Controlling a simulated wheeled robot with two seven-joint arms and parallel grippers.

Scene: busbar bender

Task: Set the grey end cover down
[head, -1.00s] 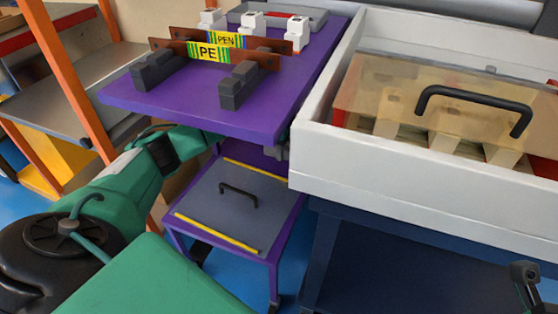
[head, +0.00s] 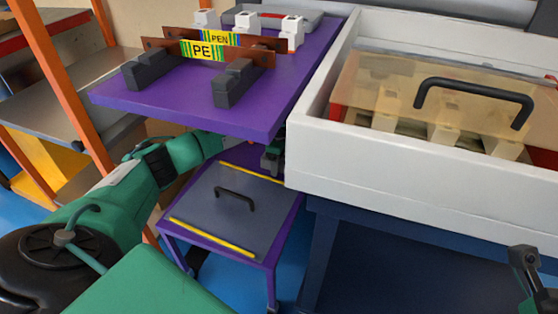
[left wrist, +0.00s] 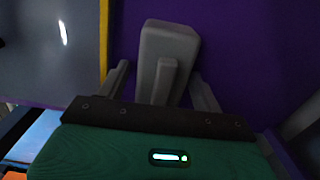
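The grey end cover (left wrist: 168,58) shows in the left wrist view as a blocky grey piece with a raised rib, against a purple surface. My left gripper (left wrist: 163,80) has its fingers on either side of it, with a visible gap on each side. The cover appears to stand on the purple surface, but I cannot tell its contact for certain. In the head view my left gripper (head: 271,160) is low under the upper purple table, above the far edge of the lower purple table (head: 268,267). My right gripper (head: 524,260) is partly in view at lower right; its fingers are unclear.
The lower table carries a grey plate (head: 210,215) with a black handle and yellow strips. The upper purple table (head: 180,105) overhangs my left arm and holds labelled busbars (head: 210,50) on dark blocks. A white-walled box (head: 400,180) stands to the right.

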